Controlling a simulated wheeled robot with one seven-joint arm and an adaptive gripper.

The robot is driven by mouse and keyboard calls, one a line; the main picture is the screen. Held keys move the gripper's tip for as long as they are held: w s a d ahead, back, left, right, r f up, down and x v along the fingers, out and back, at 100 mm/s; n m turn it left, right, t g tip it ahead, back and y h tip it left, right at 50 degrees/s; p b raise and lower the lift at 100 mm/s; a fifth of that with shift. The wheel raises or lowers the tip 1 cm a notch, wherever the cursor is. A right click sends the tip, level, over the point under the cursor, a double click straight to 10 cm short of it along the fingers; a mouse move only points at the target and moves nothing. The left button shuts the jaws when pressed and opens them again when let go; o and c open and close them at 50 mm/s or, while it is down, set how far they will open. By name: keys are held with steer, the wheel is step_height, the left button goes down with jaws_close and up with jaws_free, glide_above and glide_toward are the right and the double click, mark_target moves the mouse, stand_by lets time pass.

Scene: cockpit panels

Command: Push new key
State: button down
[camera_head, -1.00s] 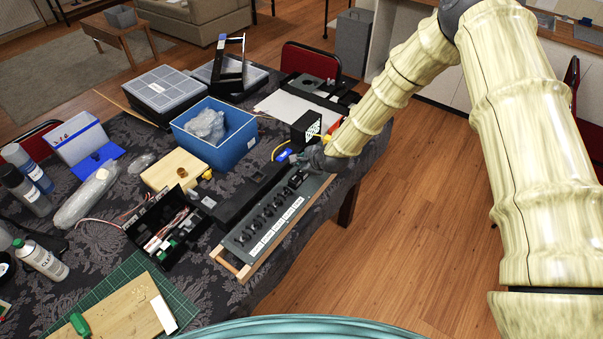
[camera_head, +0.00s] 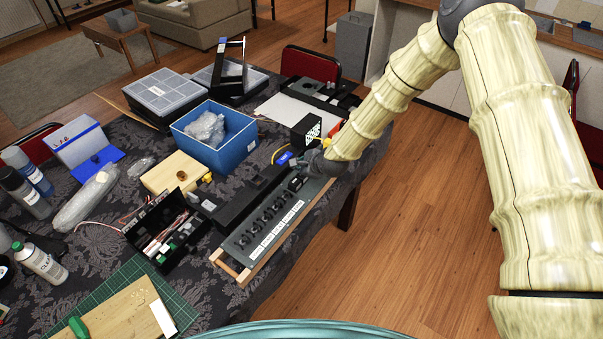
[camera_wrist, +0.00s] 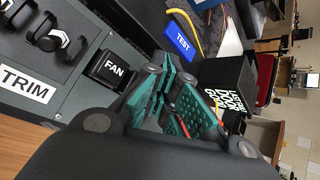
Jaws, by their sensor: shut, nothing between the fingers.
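A grey switch panel (camera_head: 248,240) in a wooden frame lies along the table's right edge, with a row of black toggle switches and white labels. In the wrist view, a dark square key labelled FAN (camera_wrist: 111,70) sits at the panel's end, beside the TRIM label (camera_wrist: 26,84). A blue piece labelled TEST (camera_wrist: 181,43) lies beyond it; it also shows in the head view (camera_head: 284,158). My gripper (camera_wrist: 166,68) is shut and empty, its teal fingers just right of the FAN key. I cannot tell whether they touch it. In the head view my gripper (camera_head: 301,163) is over the panel's far end.
A black box with white lettering (camera_wrist: 232,82) stands right of my fingers. A long black case (camera_head: 240,200) runs beside the panel. A blue bin (camera_head: 225,147) and an open black box (camera_head: 160,228) stand further left. Open floor (camera_head: 400,230) lies to the right.

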steer(key=shift+f, duration=0.15)
stand_by(0.3)
steer(key=shift+f+b, duration=0.35)
steer(key=shift+b, duration=0.1)
steer(key=shift+r, duration=0.5)
steer(key=shift+r, duration=0.1)
steer(key=shift+r+p, duration=1.4)
steer(key=shift+r, duration=1.5)
